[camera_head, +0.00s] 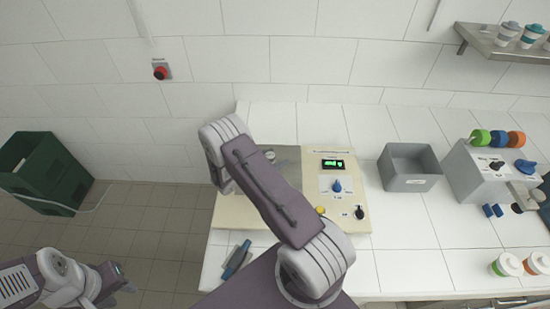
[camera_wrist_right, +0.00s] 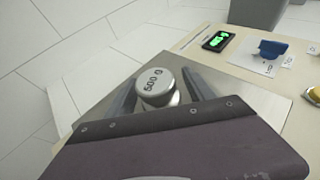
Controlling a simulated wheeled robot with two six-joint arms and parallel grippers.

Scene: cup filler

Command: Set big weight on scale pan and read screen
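The big weight (camera_wrist_right: 154,86), a silver cylinder marked 500 g, stands upright on the metal scale pan (camera_wrist_right: 250,96) in the right wrist view. My right gripper (camera_wrist_right: 160,88) has its two dark fingers either side of the weight, looking open with narrow gaps. The screen (camera_head: 333,164) is lit with green digits too small to read. It also shows in the right wrist view (camera_wrist_right: 217,40), also unreadable. My left gripper (camera_head: 122,279) is low at the left, away from the scale; its opening is unclear.
The beige scale housing (camera_head: 350,211) has a blue knob (camera_head: 336,186). A grey bin (camera_head: 410,181) stands right of it, then a machine with coloured discs. A blue-grey object (camera_head: 237,260) lies at the front edge. A green crate (camera_head: 42,174) stands on the floor left.

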